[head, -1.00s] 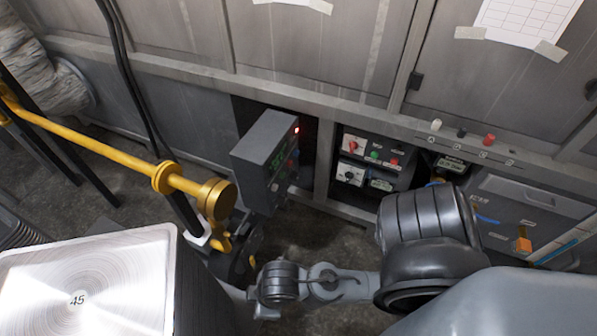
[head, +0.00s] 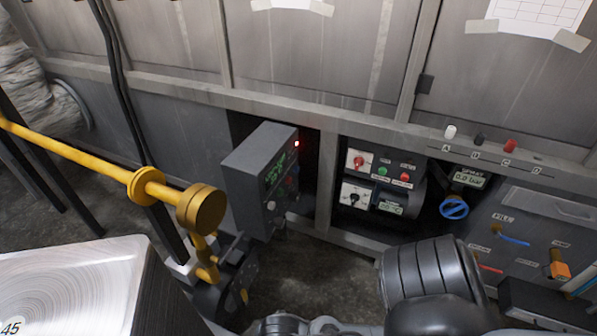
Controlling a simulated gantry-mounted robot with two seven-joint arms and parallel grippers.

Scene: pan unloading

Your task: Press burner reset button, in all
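A grey control box (head: 258,180) stands out from the wall opening near the centre. It has a green-lit display (head: 281,171), small knobs or buttons on its front and a glowing red light (head: 297,144) at its upper right edge. Right of it is a recessed panel (head: 372,184) with a red rotary switch, a green button (head: 382,170), a red button (head: 405,176), a black knob and a small display. The labels are too small to tell which is the burner reset button.
A yellow pipe (head: 85,157) with a round end cap crosses the left, above a dark burner-like fitting (head: 225,285). A shiny metal block (head: 80,290) fills the lower left. A blue valve wheel (head: 454,207) and a panel with coloured handles are at the right.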

